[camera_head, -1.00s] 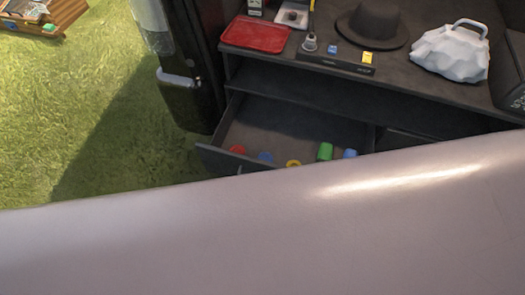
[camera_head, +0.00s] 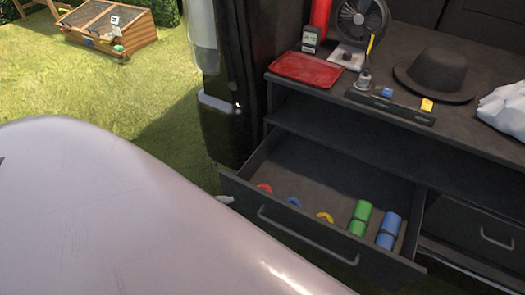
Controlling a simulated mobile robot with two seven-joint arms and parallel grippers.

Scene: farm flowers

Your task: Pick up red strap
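The open drawer (camera_head: 330,246) juts out below the dark counter. A red item (camera_head: 264,188), likely the red strap, lies at the left end of a row inside it, partly hidden by the drawer's front wall. To its right in the drawer are a blue item (camera_head: 294,202), a yellow ring-like item (camera_head: 325,217), a green roll (camera_head: 360,217) and a blue roll (camera_head: 389,230). A large pale smooth surface, seemingly part of my own body, fills the lower left. Neither gripper can be made out. Nothing is seen touching the red item.
The counter holds a red tray (camera_head: 306,70), a fan (camera_head: 361,20), a black hat (camera_head: 434,75), a dark bar (camera_head: 390,107) and a white bag (camera_head: 505,112). A closed drawer (camera_head: 478,226) sits at right. A wooden box (camera_head: 110,30) stands on the grass (camera_head: 150,85).

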